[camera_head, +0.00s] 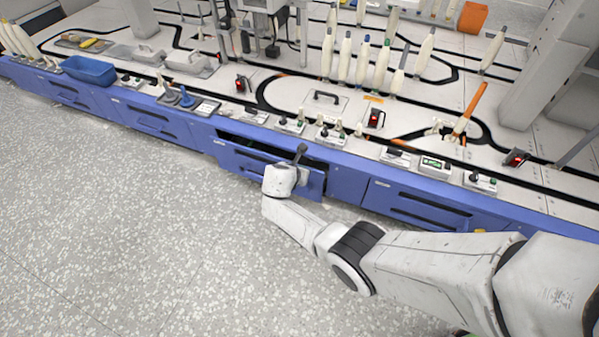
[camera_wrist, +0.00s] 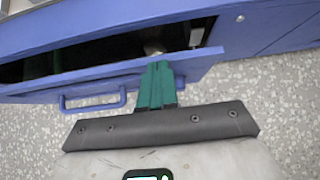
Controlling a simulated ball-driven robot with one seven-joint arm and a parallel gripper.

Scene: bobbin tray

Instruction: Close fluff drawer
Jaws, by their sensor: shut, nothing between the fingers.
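The fluff drawer (camera_head: 240,160) is a blue drawer in the long blue front of the machine. It stands partly open, with a dark gap along its top. In the wrist view its front panel (camera_wrist: 205,63) runs across the picture, with a blue bar handle (camera_wrist: 93,104) to the left of my gripper and the dark inside (camera_wrist: 100,52) behind. My gripper (camera_wrist: 157,72) has green fingers, shut and empty, at the top edge of the drawer front. I cannot tell whether they touch it. In the head view my wrist hides part of the drawer's right end.
Closed blue drawers stand on both sides, one at the right (camera_head: 415,205) and one at the left (camera_head: 150,118). Above, the white machine top (camera_head: 290,95) carries small control boxes, bobbins and a blue tray (camera_head: 88,70). The speckled floor (camera_head: 130,230) in front is clear.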

